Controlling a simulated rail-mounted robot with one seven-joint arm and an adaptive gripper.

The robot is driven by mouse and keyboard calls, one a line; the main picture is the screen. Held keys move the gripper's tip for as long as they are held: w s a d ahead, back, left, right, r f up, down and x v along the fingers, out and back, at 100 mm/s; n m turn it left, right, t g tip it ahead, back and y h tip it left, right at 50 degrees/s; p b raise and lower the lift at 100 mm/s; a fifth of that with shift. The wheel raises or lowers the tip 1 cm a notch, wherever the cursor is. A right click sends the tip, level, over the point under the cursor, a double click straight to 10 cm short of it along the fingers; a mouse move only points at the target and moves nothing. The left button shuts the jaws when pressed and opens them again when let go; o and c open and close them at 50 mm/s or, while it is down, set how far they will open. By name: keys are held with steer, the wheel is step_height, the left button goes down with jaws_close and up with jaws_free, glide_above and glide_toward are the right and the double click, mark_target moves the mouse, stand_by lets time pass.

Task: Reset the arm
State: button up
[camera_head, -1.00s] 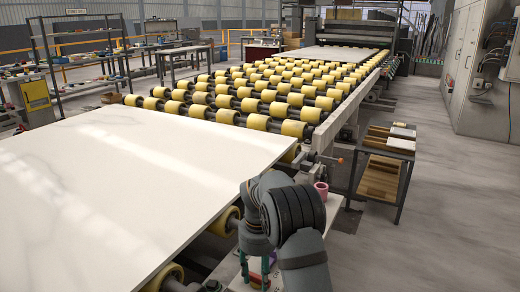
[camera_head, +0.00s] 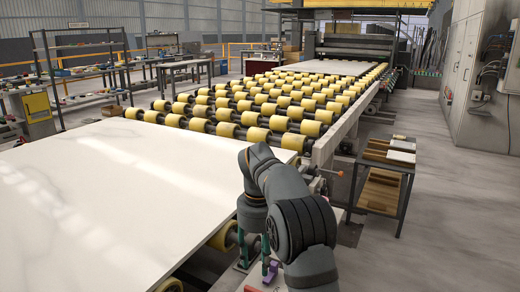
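My arm reaches in from the bottom of the view, bent over beside the near right edge of the white stone slab (camera_head: 120,185). My gripper (camera_head: 254,262) points down past that edge, over a pale bench (camera_head: 225,284). Its two teal-tipped fingers show apart, so it looks open, and I see nothing held between them. My own wrist and arm hide part of the gripper and the bench. A small purple object (camera_head: 270,272) is close beside the right finger; I cannot tell whether they touch.
The slab lies on a conveyor of yellow rollers (camera_head: 270,110) running to a machine (camera_head: 355,45) at the back. A small wooden-shelved cart (camera_head: 382,190) stands to the right. Grey cabinets (camera_head: 475,75) line the right wall. The floor at lower right (camera_head: 450,250) is clear.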

mark_target(258, 291)
step_height(258, 291, down, 12)
steer(key=shift+s, duration=0.1)
steer(key=shift+r+n+p, duration=0.25)
steer(key=shift+n+p, duration=0.15)
steer(key=shift+p, duration=0.2)
steer(key=shift+n+p, duration=0.3)
steer(key=shift+n, duration=0.3)
steer(key=shift+f, duration=0.15)
